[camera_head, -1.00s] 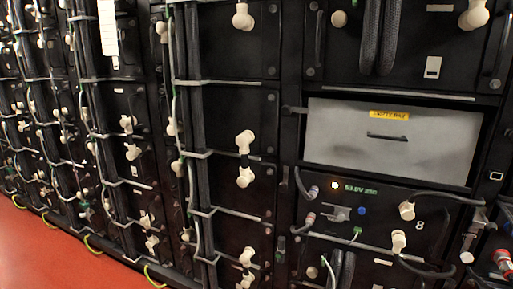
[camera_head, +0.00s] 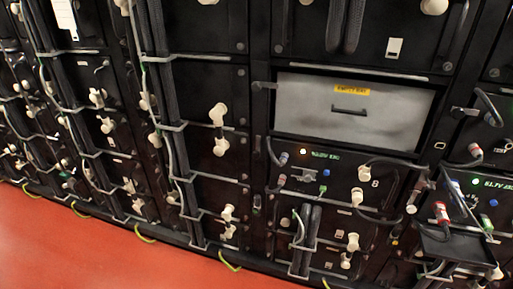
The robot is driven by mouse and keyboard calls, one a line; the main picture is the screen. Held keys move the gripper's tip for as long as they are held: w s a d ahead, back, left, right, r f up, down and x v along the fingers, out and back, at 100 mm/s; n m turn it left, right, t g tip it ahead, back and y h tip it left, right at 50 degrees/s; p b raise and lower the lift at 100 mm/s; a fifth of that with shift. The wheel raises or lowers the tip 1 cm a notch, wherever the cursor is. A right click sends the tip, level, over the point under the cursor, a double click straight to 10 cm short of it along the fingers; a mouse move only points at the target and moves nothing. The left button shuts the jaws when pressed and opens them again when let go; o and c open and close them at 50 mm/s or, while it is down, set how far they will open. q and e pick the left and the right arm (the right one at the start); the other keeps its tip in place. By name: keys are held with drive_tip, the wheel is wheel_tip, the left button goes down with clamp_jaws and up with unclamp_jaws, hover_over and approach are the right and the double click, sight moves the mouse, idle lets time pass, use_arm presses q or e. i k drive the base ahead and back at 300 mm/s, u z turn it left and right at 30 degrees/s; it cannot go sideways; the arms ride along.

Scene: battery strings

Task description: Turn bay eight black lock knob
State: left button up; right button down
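Bay eight (camera_head: 345,190) is the black module below the grey drawer-like panel, marked with a white 8. I cannot tell which small part is the black lock knob. Cream cable plugs (camera_head: 357,197) and a grey-tipped plug (camera_head: 282,158) are on its face. Neither of my grippers is in view.
A grey panel (camera_head: 390,108) with a yellow label fills the bay above. A neighbouring unit at the right has a green readout (camera_head: 497,184), a red-ringed plug (camera_head: 441,211) and a dark projecting shelf-like part (camera_head: 455,247). Cables cross the fronts. Red floor (camera_head: 90,255) is clear at lower left.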

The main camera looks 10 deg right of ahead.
sight(255, 154)
drive_tip(key=z, duration=0.25)
drive_tip(key=i, duration=0.55)
drive_tip(key=z, duration=1.2)
